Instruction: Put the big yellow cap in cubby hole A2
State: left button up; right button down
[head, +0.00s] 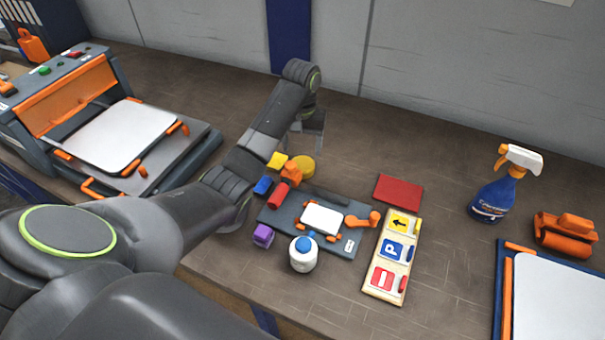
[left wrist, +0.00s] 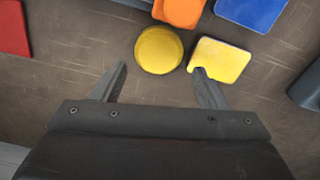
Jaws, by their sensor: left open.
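The big yellow cap (head: 304,166) is a round disc lying on the table behind the grey tray. In the left wrist view the cap (left wrist: 159,49) lies just beyond and between the fingertips. My left gripper (head: 306,147) is open and empty, low over the table behind the cap; it also shows in the left wrist view (left wrist: 160,70). Its right finger in that view overlaps the edge of a yellow square block (left wrist: 219,60). No cubby hole marked A2 can be made out. My right gripper is not in view.
The yellow square block (head: 277,160), an orange-red piece (head: 285,186) and a blue block (head: 263,186) crowd beside the cap. A spray bottle (head: 492,197) stands right.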

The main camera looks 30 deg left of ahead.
aim_at(303, 162)
pick_arm(q)
jog(key=shift+f, duration=0.6)
jog(key=f, duration=0.5)
jog(key=shift+w+p, duration=0.2)
jog(key=shift+p, duration=0.1)
jog(key=shift+c, duration=0.4)
pick_arm(e)
jog(key=shift+f, duration=0.1)
